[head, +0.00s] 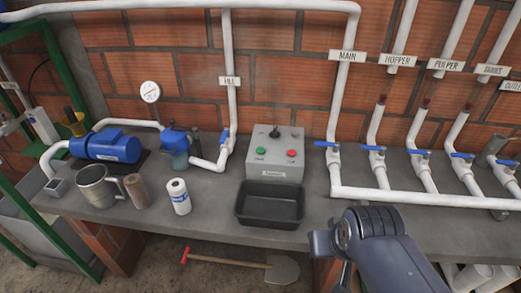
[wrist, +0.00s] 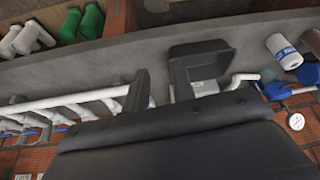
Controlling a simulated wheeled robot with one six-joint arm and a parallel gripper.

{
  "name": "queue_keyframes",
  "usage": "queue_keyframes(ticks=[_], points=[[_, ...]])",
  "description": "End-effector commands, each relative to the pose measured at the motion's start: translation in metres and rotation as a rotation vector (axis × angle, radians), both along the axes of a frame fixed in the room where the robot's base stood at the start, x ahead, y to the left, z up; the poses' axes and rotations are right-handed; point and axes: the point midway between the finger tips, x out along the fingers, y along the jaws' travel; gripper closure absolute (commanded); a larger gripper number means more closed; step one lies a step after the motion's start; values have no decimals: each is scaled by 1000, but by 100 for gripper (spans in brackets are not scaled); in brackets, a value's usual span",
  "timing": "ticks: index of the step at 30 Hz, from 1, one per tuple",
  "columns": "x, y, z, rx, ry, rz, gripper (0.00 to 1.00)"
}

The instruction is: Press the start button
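The grey control box (head: 275,172) stands on the counter against the brick wall. On its sloped face are a green button (head: 261,151) at left and a red button (head: 291,153) at right, with labels too small to read. A dark lever switch (head: 275,132) sits above them. In the wrist view, tilted and nearly upside down, my gripper (wrist: 160,88) shows two dark fingers apart with nothing between them. The box (wrist: 205,88) is partly hidden there, and its buttons cannot be made out. In the head view my arm is right of and nearer than the box; the fingertips cannot be made out.
A black tray (head: 270,222) sits directly in front of the box. A paper roll (head: 178,196), a metal jug (head: 97,186) and a blue motor (head: 105,146) stand left. White pipes with blue-handled valves (head: 334,150) stand right. A shovel (head: 240,260) lies below the counter.

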Motion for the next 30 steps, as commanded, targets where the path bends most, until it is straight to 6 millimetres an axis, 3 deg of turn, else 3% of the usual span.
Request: queue_keyframes(ticks=[9, 30], points=[[0, 0, 0, 0, 0, 0, 100], [0, 0, 0, 0, 0, 0, 100]])
